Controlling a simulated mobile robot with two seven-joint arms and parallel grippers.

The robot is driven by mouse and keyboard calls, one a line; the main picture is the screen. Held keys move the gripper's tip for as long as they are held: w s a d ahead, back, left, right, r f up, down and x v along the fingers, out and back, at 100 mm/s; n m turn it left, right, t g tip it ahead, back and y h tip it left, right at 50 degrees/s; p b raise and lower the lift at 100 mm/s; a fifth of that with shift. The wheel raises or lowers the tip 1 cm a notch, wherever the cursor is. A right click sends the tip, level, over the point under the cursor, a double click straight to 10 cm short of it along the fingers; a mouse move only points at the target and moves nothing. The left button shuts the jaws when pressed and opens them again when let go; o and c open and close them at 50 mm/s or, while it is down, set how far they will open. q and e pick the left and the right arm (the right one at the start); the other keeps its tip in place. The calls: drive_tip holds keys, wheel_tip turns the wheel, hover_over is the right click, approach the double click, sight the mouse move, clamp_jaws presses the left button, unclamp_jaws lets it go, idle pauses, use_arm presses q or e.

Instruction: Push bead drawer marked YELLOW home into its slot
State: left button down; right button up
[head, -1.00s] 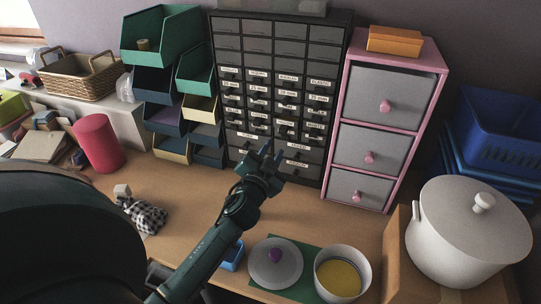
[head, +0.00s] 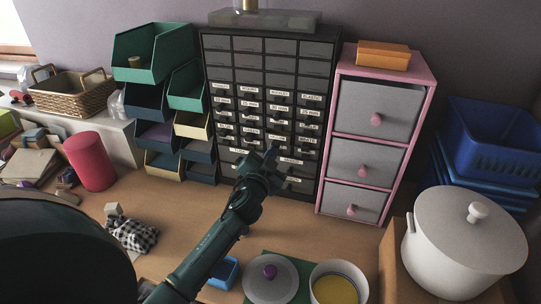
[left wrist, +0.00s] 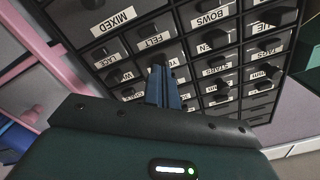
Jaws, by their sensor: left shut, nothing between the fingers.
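The dark bead cabinet (head: 270,66) stands at the back of the table, with rows of small labelled drawers. In the left wrist view, a white label reading "YE" (left wrist: 174,62) shows beside my fingers; the rest of the word is hidden, and it is likely the YELLOW drawer. My left gripper (head: 268,155) is shut and empty in front of the lower drawers. In the left wrist view its fingers (left wrist: 163,80) point at that drawer's front. I cannot tell whether they touch it or how far the drawer stands out. My right gripper is not in view.
Neighbouring drawers carry labels such as FELT (left wrist: 152,41) and BOWS (left wrist: 211,17). A pink drawer unit (head: 329,145) stands close on the right, stacked bins (head: 150,62) on the left. A lid (head: 258,284) and a pot (head: 338,270) sit in front.

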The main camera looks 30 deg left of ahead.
use_arm(q)
drive_tip(key=shift+x, duration=0.8)
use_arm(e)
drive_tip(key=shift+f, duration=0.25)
use_arm(q)
drive_tip(key=b+v, duration=0.1)
drive_tip(key=v, duration=1.5)
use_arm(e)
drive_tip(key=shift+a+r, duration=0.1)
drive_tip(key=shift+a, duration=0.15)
use_arm(q)
drive_tip(key=shift+a, duration=0.15)
